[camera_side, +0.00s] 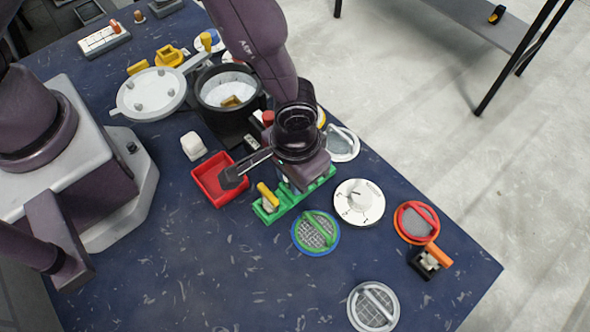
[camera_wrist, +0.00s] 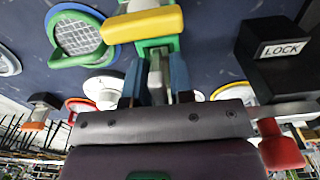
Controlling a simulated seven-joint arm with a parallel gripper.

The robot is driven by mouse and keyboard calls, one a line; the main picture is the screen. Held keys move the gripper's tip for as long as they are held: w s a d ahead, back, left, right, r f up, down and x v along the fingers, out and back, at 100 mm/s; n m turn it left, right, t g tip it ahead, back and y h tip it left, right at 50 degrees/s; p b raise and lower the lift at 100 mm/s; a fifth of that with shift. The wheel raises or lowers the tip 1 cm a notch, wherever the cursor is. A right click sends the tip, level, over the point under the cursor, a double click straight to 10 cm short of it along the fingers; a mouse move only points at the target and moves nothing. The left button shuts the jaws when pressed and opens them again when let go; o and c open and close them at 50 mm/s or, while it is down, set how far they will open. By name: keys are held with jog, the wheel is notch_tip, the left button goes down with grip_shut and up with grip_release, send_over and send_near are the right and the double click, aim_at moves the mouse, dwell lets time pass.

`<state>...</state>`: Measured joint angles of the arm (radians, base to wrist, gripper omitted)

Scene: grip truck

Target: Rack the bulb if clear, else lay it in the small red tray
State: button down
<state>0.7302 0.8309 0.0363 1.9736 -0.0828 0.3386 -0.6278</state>
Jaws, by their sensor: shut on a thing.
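My gripper (camera_side: 288,187) is low over the green rack (camera_side: 317,187), and its blue fingers show in the wrist view (camera_wrist: 156,82). They are shut on a narrow pale grey thing, which looks like the bulb (camera_wrist: 156,72); the fingers and wrist hide most of it. Its lower end is close to the green rack; I cannot tell whether it is seated. A yellow-topped piece (camera_side: 267,195) stands at the rack's left end and shows large in the wrist view (camera_wrist: 143,24). The small red tray (camera_side: 212,185) lies left of the rack and looks empty.
A white block (camera_side: 193,146) stands behind the tray. A dark pot (camera_side: 229,108) and its lid (camera_side: 150,97) are farther back. A white dial (camera_side: 359,203), a green-and-blue mesh disc (camera_side: 316,233) and a red-rimmed disc (camera_side: 416,223) lie nearby. The front left table is clear.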

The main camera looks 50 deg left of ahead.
jog(key=shift+f, duration=0.45)
dwell(0.9)
jog(key=c, duration=0.6)
grip_release()
jog(key=shift+r, duration=3.75)
